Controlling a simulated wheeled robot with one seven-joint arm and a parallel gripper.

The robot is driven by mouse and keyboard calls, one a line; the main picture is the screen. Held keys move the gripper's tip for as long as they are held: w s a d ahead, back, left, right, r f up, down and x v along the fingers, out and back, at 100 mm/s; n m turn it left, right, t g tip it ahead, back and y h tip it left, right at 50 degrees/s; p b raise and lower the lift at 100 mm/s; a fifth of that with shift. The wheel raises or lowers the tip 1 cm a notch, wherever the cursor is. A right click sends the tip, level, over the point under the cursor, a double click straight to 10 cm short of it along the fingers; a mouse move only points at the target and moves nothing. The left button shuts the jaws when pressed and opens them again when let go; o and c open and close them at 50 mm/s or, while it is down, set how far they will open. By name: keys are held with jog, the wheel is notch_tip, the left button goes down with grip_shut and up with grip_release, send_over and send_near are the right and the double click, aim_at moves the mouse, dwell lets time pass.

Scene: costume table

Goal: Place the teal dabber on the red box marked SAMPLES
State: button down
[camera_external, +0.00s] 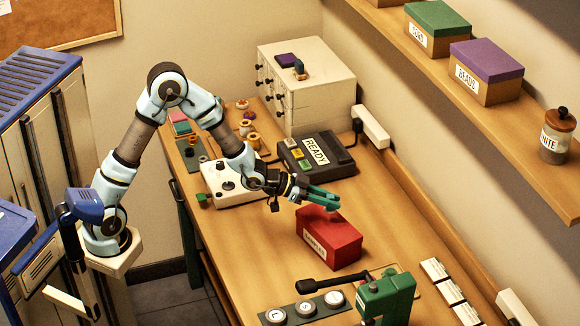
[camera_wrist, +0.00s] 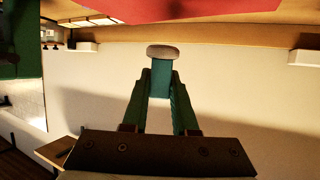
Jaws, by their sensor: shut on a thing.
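The red box (camera_external: 329,238) with a white label on its front sits on the workbench; its label is too small to read surely. My gripper (camera_external: 322,198) is just above and behind its upper left edge, fingers pointing right. In the wrist view my gripper (camera_wrist: 160,84) is shut on the teal dabber (camera_wrist: 160,72), which has a pale rounded end (camera_wrist: 161,52) beyond the fingertips. In the external view the dabber is hard to tell from the green fingers. A red surface, likely the box (camera_wrist: 200,8), fills the wrist view's top edge.
A dark device marked READY (camera_external: 318,155) and a white control box (camera_external: 225,188) lie behind my gripper. A green press (camera_external: 387,298) and a strip of round buttons (camera_external: 303,309) stand in front. White drawers (camera_external: 310,85) stand at the back. Bare bench lies right of the red box.

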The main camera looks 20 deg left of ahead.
aim_at(330, 211)
jog(key=shift+f+p, duration=0.5)
jog(key=shift+f, duration=1.7)
jog(key=shift+f, duration=0.2)
jog(key=c, duration=0.7)
grip_release()
jog(key=shift+r, duration=0.1)
jog(key=shift+r, duration=0.2)
jog(key=b+v, duration=0.3)
jog(key=v, duration=0.9)
jog(key=shift+s+f, duration=0.1)
jog(key=shift+f, duration=0.05)
